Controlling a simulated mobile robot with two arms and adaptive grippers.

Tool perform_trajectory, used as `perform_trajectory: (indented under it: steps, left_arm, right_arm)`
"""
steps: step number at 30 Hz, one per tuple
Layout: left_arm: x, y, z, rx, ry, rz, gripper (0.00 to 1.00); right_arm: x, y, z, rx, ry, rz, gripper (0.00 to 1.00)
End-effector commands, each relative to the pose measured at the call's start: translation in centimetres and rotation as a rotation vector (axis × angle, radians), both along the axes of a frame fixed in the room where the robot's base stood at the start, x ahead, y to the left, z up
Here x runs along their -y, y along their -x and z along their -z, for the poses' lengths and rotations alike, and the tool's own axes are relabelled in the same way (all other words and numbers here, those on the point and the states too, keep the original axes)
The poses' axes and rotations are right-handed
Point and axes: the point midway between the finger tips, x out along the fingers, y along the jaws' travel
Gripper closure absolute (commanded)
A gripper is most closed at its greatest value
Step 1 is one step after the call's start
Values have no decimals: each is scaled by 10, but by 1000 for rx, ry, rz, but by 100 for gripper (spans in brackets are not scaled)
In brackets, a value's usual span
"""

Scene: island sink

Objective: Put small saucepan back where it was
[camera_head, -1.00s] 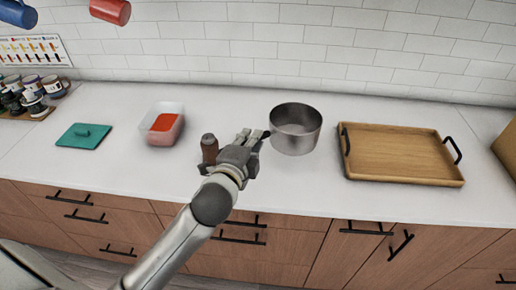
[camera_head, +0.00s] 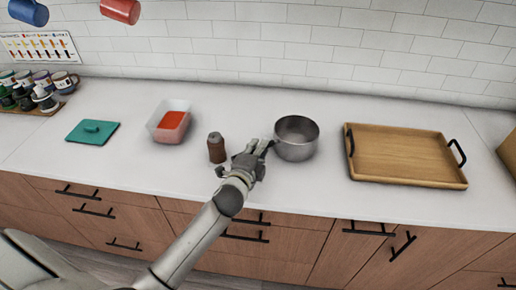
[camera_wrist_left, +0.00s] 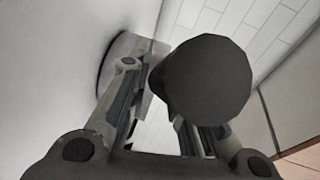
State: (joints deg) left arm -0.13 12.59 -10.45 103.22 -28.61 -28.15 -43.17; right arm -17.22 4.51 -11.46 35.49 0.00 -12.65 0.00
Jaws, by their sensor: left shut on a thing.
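The small saucepan (camera_head: 296,150) is a round steel pan, upright and empty, at the middle of the white counter. It is on the counter or just above it; I cannot tell which. My left gripper (camera_head: 264,147) is at its left side, shut on its handle. In the left wrist view, the dark round handle end (camera_wrist_left: 205,78) sits between the fingers of the gripper (camera_wrist_left: 162,98), and part of the steel pan (camera_wrist_left: 122,55) shows behind, mostly hidden. My right gripper is not in view.
A brown shaker (camera_head: 216,150) stands close left of my gripper. A tub with red contents (camera_head: 168,133) and a teal lid (camera_head: 92,132) lie farther left. A wooden tray (camera_head: 405,158) is to the right. Mugs hang above left. Counter behind the pan is clear.

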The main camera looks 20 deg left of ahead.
Motion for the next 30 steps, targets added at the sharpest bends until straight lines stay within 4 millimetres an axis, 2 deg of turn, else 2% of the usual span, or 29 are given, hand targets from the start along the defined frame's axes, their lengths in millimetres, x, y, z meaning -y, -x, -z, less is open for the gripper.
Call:
perform_trajectory:
  steps: [8,9,14,25,30]
  left_arm:
    - [0,-1,-1,7,2,1,100]
    - [0,0,2,0,0,0,79]
    - [0,0,2,0,0,0,60]
    - [0,1,-1,0,0,0,60]
    - [2,19,-2,-1,0,0,60]
  right_arm:
    - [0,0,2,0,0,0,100]
    - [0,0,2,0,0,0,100]
    - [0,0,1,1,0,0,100]
    - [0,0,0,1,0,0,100]
    - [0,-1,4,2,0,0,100]
